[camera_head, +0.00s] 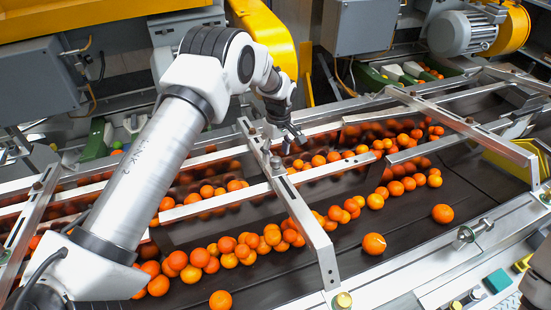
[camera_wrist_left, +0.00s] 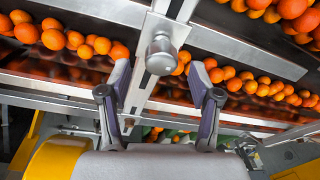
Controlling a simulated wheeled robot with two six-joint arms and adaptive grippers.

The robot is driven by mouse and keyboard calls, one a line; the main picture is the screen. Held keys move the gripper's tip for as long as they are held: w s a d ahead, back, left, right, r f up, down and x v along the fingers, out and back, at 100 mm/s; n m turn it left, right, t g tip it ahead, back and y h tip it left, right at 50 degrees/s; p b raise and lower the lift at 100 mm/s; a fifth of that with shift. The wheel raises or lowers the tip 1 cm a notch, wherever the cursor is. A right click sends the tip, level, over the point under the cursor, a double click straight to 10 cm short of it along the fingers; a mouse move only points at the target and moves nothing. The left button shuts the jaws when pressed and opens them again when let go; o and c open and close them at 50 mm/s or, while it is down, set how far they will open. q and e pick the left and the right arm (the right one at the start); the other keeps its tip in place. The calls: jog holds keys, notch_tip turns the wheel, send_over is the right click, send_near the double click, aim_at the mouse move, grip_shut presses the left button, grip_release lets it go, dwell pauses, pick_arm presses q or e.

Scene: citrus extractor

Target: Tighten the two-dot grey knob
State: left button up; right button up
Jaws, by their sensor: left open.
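A grey knob (camera_wrist_left: 162,54) sits on a metal crossbar over the fruit conveyor. In the left wrist view it lies just past my fingertips, about midway between them. In the head view a small grey knob (camera_head: 276,163) shows on the middle crossbar, just below my gripper. I cannot make out any dots on it. My left gripper (camera_head: 285,139) is open and empty, its two fingers spread wide in the left wrist view (camera_wrist_left: 160,70). The fingers do not appear to touch the knob.
Oranges (camera_head: 250,243) lie in rows on the dark belt. Metal crossbars (camera_head: 310,235) and long rails (camera_head: 225,200) span it. Another grey knob (camera_head: 37,185) is on the left crossbar. A yellow-topped knob (camera_head: 343,299) is at the front edge. A yellow housing (camera_head: 268,38) stands behind my gripper.

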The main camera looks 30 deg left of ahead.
aim_at(276, 159)
pick_arm(q)
jog(key=shift+s+f+p, duration=0.25)
jog(key=shift+f+p, duration=0.1)
jog(key=shift+f, duration=0.8)
jog(key=shift+w+f, duration=0.15)
jog(key=shift+f, duration=0.4)
jog(key=c, duration=1.2)
jog(key=shift+o, duration=0.2)
